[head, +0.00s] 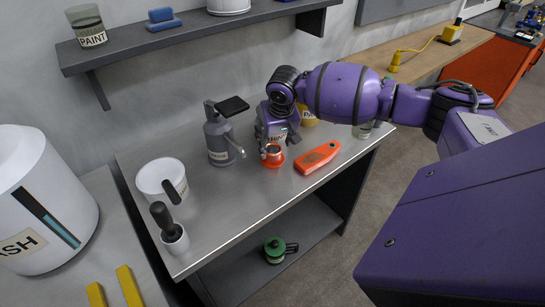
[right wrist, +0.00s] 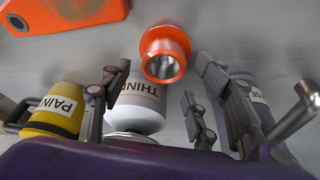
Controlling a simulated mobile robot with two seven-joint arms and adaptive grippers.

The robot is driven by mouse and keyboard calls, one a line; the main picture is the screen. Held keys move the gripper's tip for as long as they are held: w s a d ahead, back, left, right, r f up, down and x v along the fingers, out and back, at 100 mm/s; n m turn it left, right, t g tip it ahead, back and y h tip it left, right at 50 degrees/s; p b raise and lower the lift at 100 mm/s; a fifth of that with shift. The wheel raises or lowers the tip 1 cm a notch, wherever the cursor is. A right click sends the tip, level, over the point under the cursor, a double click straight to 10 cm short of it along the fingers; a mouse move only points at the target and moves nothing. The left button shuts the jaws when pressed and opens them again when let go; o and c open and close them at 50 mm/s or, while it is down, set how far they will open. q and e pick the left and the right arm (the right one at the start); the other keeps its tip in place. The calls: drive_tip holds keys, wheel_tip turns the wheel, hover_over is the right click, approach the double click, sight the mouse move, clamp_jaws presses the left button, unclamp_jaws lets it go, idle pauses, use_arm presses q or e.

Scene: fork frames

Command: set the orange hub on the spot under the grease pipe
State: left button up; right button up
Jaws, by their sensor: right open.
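The orange hub (head: 272,161), a flanged ring with a grey metal bore, stands on the grey metal bench. The grey grease dispenser (head: 218,138) stands left of it, its pipe (head: 238,149) slanting down toward the hub side. No marked spot under the pipe can be made out. My right gripper (head: 270,147) is just above and behind the hub, partly blending with things there. In the right wrist view its fingers (right wrist: 160,90) are spread and empty, with the hub (right wrist: 165,54) ahead between them and the pipe (right wrist: 297,112) at the right. My left gripper is not in view.
A white thinner can (right wrist: 140,103) stands close to the right gripper, a yellow paint can (head: 307,116) behind. An orange tool (head: 318,157) lies right of the hub. A white tub (head: 161,177) and a dark-handled brush pot (head: 172,236) stand left. The bench front centre is clear.

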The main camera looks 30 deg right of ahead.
sight(274, 147)
drive_tip(key=x, duration=0.3)
drive_tip(key=shift+w+a+f, duration=0.1)
drive_tip(key=shift+f, duration=0.1)
drive_tip(key=shift+c, duration=0.2)
drive_tip(key=shift+r, duration=0.1)
drive_tip(key=c, duration=1.3)
drive_tip(key=shift+c, duration=0.2)
